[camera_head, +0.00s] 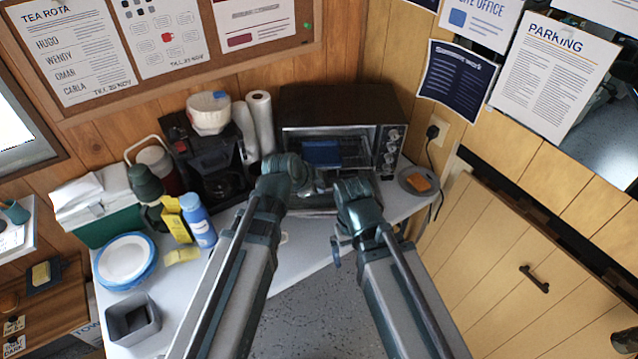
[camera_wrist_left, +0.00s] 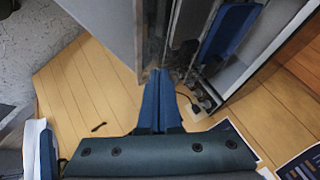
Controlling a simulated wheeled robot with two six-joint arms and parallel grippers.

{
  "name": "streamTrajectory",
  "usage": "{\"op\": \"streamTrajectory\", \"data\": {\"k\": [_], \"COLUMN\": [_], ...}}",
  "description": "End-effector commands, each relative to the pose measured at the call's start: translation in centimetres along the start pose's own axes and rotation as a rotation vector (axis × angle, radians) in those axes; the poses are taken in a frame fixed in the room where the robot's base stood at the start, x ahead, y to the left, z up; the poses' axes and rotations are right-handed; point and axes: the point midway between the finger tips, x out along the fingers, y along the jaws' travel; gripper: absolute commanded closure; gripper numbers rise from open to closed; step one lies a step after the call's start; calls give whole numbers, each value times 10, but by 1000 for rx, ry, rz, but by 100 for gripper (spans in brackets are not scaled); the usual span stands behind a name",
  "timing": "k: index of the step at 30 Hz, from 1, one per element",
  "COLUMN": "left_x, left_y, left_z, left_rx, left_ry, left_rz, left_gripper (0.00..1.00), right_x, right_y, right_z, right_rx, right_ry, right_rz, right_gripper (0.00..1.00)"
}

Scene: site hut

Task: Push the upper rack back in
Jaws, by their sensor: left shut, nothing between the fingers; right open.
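The toaster oven (camera_head: 340,103) stands at the back of the white table, and its front opening faces me. A blue flat thing (camera_head: 322,152) lies inside it, and it also shows in the left wrist view (camera_wrist_left: 229,30). Rack bars (camera_head: 356,153) show faintly beside it; I cannot tell how far the upper rack sticks out. My left gripper (camera_head: 318,184) is just in front of the oven's lower opening, partly hidden by its wrist. Its blue fingers (camera_wrist_left: 157,100) are shut and empty, close to the oven front. My right gripper (camera_head: 338,246) is open and empty, lower and nearer.
A plate with an orange thing (camera_head: 419,181) is right of the oven. Left of it stand paper rolls (camera_head: 259,120), a coffee maker (camera_head: 213,160), a blue bottle (camera_head: 198,220) and blue-rimmed plates (camera_head: 125,260). A cable (camera_head: 434,165) hangs at the right wall.

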Motion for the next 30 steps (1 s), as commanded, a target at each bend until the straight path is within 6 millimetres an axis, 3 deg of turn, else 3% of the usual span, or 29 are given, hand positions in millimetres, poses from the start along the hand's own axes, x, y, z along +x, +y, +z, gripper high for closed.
{"op": "streamTrajectory", "data": {"k": [8, 23, 26, 30], "left_x": [23, 107, 110, 117], "left_y": [1, 2, -19, -32], "left_z": [2, 3, 0, 0], "left_rx": [-1, -1, -4, -2], "left_ry": [-1, -1, -2, -2], "left_rz": [1, 2, 1, 2], "left_gripper": [100, 100, 100, 100], "right_x": [19, 86, 79, 78], "right_y": [-2, -8, -8, -8], "right_z": [-1, -5, -5, -5], "right_rx": [0, 0, 0, 0], "right_ry": [0, 0, 0, 0], "right_rz": [0, 0, 0, 0], "right_gripper": [0, 0, 0, 0]}}
